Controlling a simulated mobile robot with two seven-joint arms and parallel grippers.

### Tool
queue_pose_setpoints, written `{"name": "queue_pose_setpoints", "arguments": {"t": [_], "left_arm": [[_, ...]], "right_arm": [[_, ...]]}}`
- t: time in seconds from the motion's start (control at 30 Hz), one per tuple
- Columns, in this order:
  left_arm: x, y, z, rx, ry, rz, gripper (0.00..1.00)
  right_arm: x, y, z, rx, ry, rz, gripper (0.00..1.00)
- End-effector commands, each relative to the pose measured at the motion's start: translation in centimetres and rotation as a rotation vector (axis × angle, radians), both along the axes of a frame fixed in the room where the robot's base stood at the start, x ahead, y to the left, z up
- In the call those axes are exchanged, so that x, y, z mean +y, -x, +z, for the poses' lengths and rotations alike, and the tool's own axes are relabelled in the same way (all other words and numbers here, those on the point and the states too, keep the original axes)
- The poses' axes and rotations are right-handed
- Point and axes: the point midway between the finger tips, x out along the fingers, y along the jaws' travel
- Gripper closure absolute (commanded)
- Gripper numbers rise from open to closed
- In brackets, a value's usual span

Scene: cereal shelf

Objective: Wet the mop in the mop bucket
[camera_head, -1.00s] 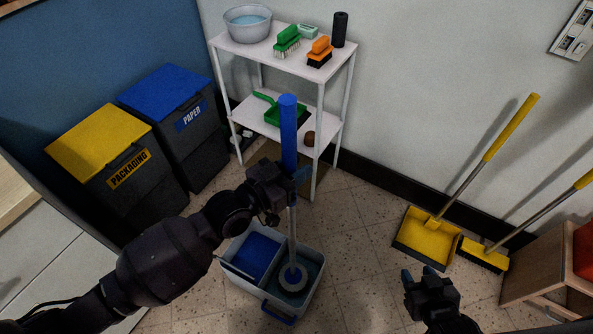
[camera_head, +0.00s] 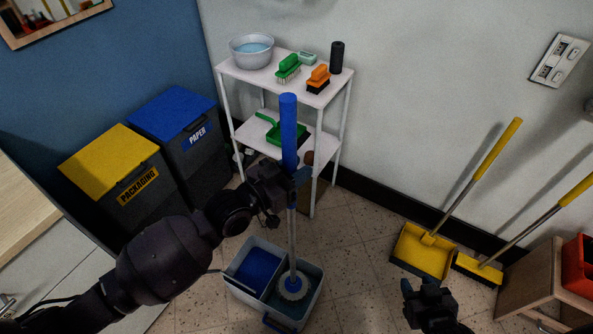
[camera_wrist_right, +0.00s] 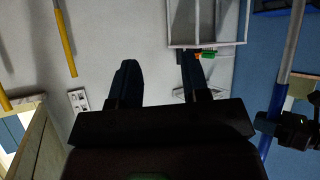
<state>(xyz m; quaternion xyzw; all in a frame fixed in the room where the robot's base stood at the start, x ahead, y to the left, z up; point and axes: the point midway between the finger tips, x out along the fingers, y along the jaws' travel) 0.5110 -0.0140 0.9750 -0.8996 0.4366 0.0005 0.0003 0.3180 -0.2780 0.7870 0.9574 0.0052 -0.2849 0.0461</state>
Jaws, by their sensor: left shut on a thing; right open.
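The mop (camera_head: 289,130) stands nearly upright, with a thick blue handle top, a grey pole and a round white-fringed head (camera_head: 293,285). The mop bucket (camera_head: 268,317) stands on the floor and has two compartments, one with a blue insert (camera_head: 256,268). The mop head is in the right compartment; whether it touches the bottom I cannot tell. My right gripper (camera_head: 424,286) is open and empty, right of the bucket. Its two fingers also show in the right wrist view (camera_wrist_right: 160,85).
A white shelf (camera_head: 262,78) with a water basin (camera_head: 251,50) and brushes stands behind the mop. Paper (camera_head: 175,115) and packaging (camera_head: 113,165) bins are at left. A yellow dustpan (camera_head: 424,252) and broom (camera_head: 478,270) lean at right. The floor between bucket and dustpan is clear.

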Motion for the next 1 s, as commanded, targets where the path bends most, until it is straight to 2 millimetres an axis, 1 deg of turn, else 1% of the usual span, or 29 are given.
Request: {"name": "queue_pose_setpoints", "arguments": {"t": [0.03, 0.6, 0.77, 1.0], "left_arm": [[0.0, 0.0, 0.9, -0.005, 0.003, 0.0, 0.98], [0.0, 0.0, 5.1, -0.003, 0.002, 0.0, 0.98], [0.0, 0.0, 6.3, -0.001, 0.002, 0.0, 0.98], [0.0, 0.0, 8.1, -0.001, 0.002, 0.0, 0.98]], "right_arm": [[0.0, -0.1, 0.8, -0.005, 0.001, 0.001, 0.57], [0.2, -1.6, 5.9, -0.049, 0.0, 0.007, 0.57], [0.1, -1.4, 6.5, -0.041, 0.0, 0.005, 0.57], [0.0, 0.0, 6.9, -0.008, -0.002, -0.004, 0.57]]}}
